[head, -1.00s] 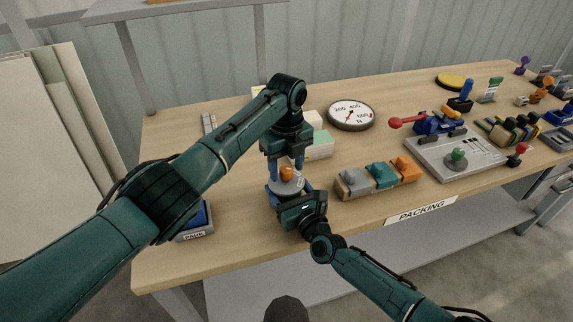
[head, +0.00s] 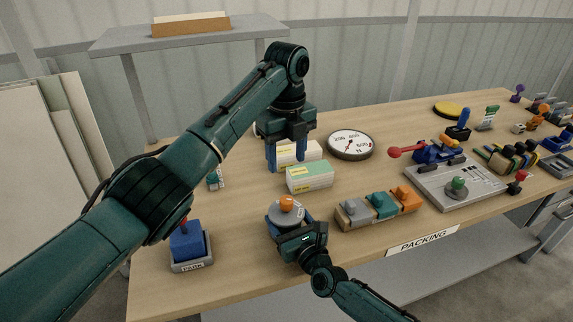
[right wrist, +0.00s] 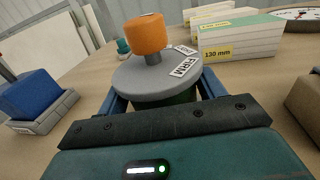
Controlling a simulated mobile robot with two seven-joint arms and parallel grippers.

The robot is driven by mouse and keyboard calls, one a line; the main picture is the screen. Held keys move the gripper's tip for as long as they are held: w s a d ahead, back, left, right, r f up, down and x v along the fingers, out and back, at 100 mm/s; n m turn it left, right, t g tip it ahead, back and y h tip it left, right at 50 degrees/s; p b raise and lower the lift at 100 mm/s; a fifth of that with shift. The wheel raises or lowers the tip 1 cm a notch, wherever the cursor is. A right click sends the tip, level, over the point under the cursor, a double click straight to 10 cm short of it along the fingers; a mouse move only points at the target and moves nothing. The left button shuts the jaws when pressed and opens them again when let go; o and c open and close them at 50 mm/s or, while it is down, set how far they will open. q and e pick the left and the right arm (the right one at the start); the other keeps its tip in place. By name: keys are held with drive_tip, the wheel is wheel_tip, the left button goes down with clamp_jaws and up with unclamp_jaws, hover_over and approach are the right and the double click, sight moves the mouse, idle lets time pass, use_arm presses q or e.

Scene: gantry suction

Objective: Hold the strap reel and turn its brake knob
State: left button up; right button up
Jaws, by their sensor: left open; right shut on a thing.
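The strap reel (head: 285,216) stands on the table near its front edge, with a grey round top and an orange brake knob (head: 287,203) above it. In the right wrist view the knob (right wrist: 146,36) stands on a short grey stem, and the grey top (right wrist: 155,72) bears a label reading "FIRM". My right gripper (head: 288,228) is shut on the reel's body, a blue finger on each side below the grey top. My left gripper (head: 287,160) is open and empty, fingers pointing down, above and apart from the knob.
White and green blocks (head: 310,178) stand just behind the reel. A bench with grey, teal and orange pieces (head: 378,210) is to its right. A blue block in a grey tray marked "PARK" (head: 190,265) is at left. A round dial (head: 350,145) lies behind.

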drive_tip(key=o, duration=1.6)
drive_tip(key=shift+o, duration=0.2)
drive_tip(key=shift+s, duration=0.1)
